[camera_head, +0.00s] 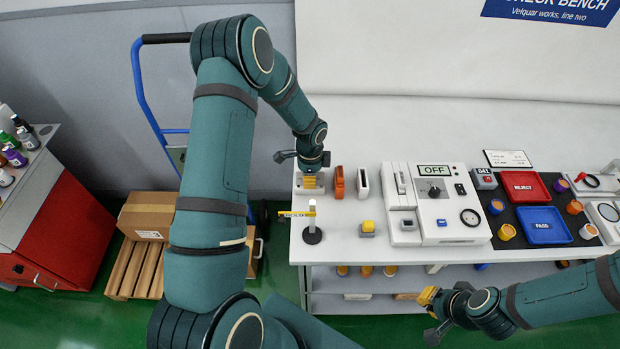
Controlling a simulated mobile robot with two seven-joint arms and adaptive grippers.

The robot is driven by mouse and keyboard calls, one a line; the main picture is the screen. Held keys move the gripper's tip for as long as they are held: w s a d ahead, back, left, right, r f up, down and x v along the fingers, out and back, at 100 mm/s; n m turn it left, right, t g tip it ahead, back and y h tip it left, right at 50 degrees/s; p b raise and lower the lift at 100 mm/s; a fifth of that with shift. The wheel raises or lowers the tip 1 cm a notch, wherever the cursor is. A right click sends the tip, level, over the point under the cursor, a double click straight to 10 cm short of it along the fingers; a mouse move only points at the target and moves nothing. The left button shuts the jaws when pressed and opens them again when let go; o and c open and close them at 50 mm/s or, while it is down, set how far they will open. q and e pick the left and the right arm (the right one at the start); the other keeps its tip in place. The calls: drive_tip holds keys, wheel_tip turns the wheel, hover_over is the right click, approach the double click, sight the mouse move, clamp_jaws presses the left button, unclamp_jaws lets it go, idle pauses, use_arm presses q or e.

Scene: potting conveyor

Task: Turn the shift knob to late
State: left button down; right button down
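My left gripper (310,182) points down over a small pale box (309,191) at the bench's left end. Its yellow fingers cover most of the box's top, so I cannot tell whether they touch a knob there or how far apart they are. A dark knob (434,191) shows on the white tester (450,228) below a display reading OFF. No lettering for early or late is legible, so I cannot tell which knob is the shift knob. My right gripper (430,299) hangs in front of the bench, away from everything on it; its opening is unclear.
Right of my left gripper stand an orange holder (339,182) and a white holder (363,183). A red REJECT tray (525,187) and blue PASS tray (544,225) lie right.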

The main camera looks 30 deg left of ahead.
use_arm(q)
drive_tip(key=n+b, duration=0.3)
drive_tip(key=n, duration=0.2)
drive_tip(key=shift+f, duration=0.15)
drive_tip(key=n+b, duration=0.1)
drive_tip(key=n, duration=0.2)
drive_tip(key=shift+n+b, duration=0.6)
drive_tip(key=shift+n, duration=0.7)
drive_tip(key=c, duration=0.8)
unclamp_jaws()
drive_tip(key=shift+o, duration=0.2)
wheel_tip(320, 180, up, 12)
